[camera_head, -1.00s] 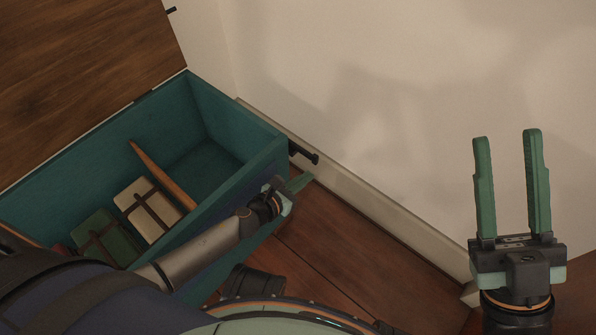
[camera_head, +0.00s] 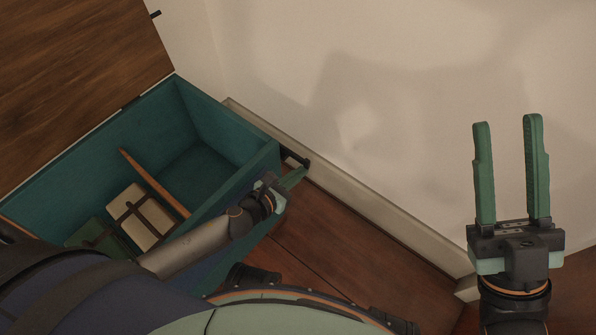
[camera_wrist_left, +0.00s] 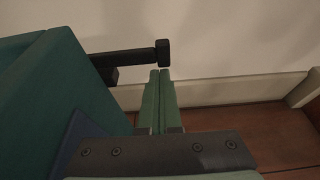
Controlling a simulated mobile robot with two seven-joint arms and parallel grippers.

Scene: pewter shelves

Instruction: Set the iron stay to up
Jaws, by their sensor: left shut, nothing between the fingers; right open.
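The iron stay (camera_head: 297,158) is a dark bar with a knob at its end. It sticks out from the right end of the teal chest (camera_head: 262,170), level or nearly so. It also shows in the left wrist view (camera_wrist_left: 125,62). My left gripper (camera_head: 298,174) is shut and empty, its green fingers just below the stay's outer end. In the left wrist view its fingertips (camera_wrist_left: 160,72) lie right under the knob; I cannot tell whether they touch. My right gripper (camera_head: 508,120) is open and empty, pointing up at the right, far from the stay.
The chest's wooden lid (camera_head: 80,80) stands open, with a small dark peg (camera_head: 155,13) at its edge. Inside lie a cream bundle (camera_head: 145,215), a green bundle (camera_head: 92,232) and a wooden strip (camera_head: 155,184). The wall and its skirting board (camera_head: 370,215) are close behind.

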